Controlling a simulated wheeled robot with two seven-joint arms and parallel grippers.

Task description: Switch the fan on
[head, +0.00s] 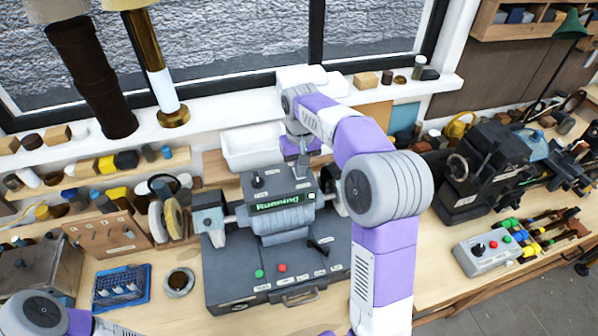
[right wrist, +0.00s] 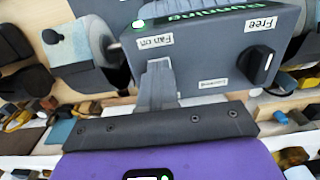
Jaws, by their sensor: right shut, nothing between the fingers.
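The grey machine's headstock (head: 280,208) stands on the bench in the middle of the head view, with a display (head: 283,202) reading "Running" in green. My right gripper (head: 303,163) is over the back right of its top. In the right wrist view my right gripper (right wrist: 158,68) is shut and empty, its tips close to the panel beside a "Fan on" label (right wrist: 154,42). Any switch there is hidden by the fingers, and I cannot tell whether they touch it. A black knob (right wrist: 259,64) sits beside a "Free" label. My left gripper is out of view.
The machine's base carries a green button (head: 259,273), a red button (head: 282,267) and a black lever (head: 318,246). A white bin (head: 252,146) stands behind. A grey control box (head: 487,252) is at right, a blue tray (head: 122,288) at left.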

